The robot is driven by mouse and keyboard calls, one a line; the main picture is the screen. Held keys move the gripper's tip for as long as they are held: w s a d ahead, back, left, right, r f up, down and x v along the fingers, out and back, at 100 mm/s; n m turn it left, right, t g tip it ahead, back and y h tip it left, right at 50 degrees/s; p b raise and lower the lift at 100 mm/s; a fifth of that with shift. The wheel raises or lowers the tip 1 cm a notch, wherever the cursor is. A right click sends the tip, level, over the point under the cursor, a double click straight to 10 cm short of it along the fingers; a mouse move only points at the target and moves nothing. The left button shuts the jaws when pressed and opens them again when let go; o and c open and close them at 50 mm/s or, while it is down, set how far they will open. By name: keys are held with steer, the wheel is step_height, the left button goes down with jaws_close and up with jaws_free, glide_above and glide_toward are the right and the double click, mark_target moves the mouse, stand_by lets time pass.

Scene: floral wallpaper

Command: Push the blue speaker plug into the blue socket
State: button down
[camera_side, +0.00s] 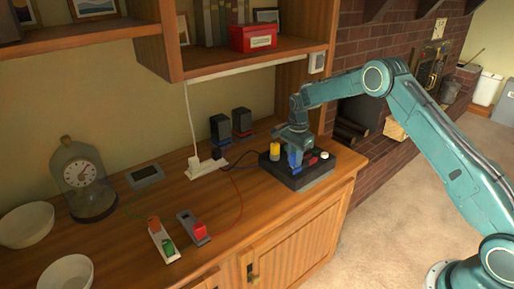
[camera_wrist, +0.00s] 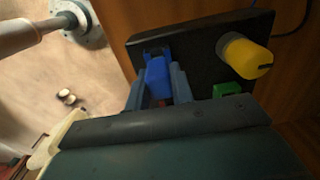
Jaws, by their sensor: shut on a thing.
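The blue plug (camera_wrist: 158,76) is between the two fingers of my gripper (camera_wrist: 159,90) in the wrist view. My gripper is shut on it. The blue socket (camera_wrist: 154,51) shows just beyond the plug, on the black box (camera_wrist: 203,60). The plug's front end is at the socket, but I cannot tell how deep it sits. In the side view my gripper (camera_side: 294,150) points down over the black box (camera_side: 300,181), and a patch of blue shows below it. The gripper hides most of the plug and socket there.
A yellow knob (camera_wrist: 245,57) and a green socket (camera_wrist: 226,89) are beside the blue socket. A white knob (camera_side: 324,155) is on the box's right.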

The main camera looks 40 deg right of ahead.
mark_target(295, 154)
steer(key=shift+f, duration=0.25)
steer(key=c, duration=1.1)
jaws_free()
steer(key=shift+c, duration=0.2)
step_height(295, 154, up, 14)
